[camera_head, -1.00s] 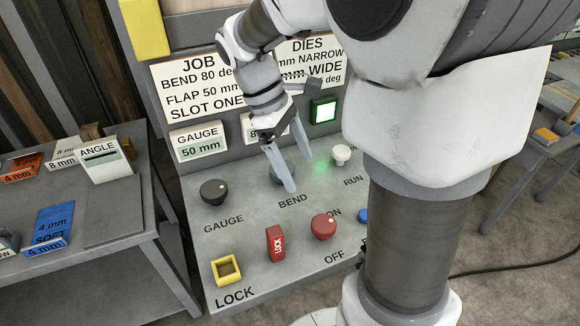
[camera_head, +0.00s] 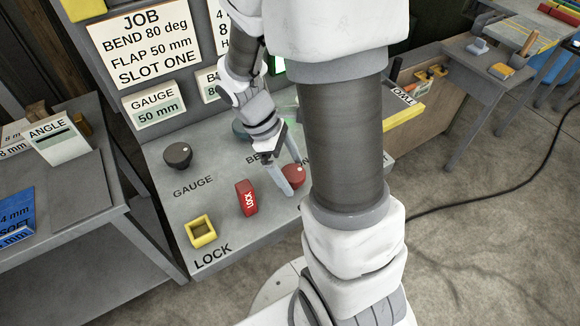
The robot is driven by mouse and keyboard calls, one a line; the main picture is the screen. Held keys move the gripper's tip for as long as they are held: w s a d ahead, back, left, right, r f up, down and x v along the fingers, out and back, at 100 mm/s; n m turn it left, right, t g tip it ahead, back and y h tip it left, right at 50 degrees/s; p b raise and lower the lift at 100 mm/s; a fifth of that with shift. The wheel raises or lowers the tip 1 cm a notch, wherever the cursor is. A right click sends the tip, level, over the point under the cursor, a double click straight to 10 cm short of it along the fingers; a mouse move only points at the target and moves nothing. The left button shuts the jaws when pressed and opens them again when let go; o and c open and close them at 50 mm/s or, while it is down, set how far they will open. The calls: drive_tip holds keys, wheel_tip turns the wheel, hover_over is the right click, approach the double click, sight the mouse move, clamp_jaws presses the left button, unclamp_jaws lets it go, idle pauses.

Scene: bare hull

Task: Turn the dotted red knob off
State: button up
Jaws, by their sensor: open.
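The red knob (camera_head: 293,178) with a pale dot near its upper right sits on the sloping grey panel (camera_head: 185,200), partly covered by my gripper. My gripper (camera_head: 296,179) is open and points down at the knob. One finger shows along the knob's left side and the other seems to be at its upper right. I cannot tell whether either finger touches it. The ON label beside the knob is mostly hidden, and the OFF label is hidden behind my arm.
The dark GAUGE knob (camera_head: 177,156) and the partly covered BEND knob (camera_head: 241,130) lie further back. My arm hides the panel's right side.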

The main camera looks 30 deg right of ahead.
drive_tip(key=c, duration=1.4)
drive_tip(key=shift+m, duration=0.3)
drive_tip(key=m+g+y, duration=0.1)
drive_tip(key=m, duration=0.2)
drive_tip(key=shift+w+d+r+p, duration=0.1)
drive_tip(key=shift+p, duration=0.3)
drive_tip(key=m+y, duration=0.1)
drive_tip(key=m, duration=0.4)
drive_tip(key=shift+d+g+y+p, duration=0.15)
drive_tip(key=shift+g+y+p, duration=0.15)
drive_tip(key=shift+y, duration=0.1)
drive_tip(key=m+y, duration=0.1)
drive_tip(key=m, duration=0.3)
drive_tip(key=shift+d+m+y, duration=0.1)
drive_tip(key=shift+m+y, duration=0.2)
drive_tip(key=shift+y, duration=0.1)
drive_tip(key=m, duration=0.2)
drive_tip(key=m+t+y, duration=0.1)
drive_tip(key=m, duration=0.1)
drive_tip(key=shift+d+m+y, duration=0.1)
drive_tip(key=shift+m+y, duration=0.2)
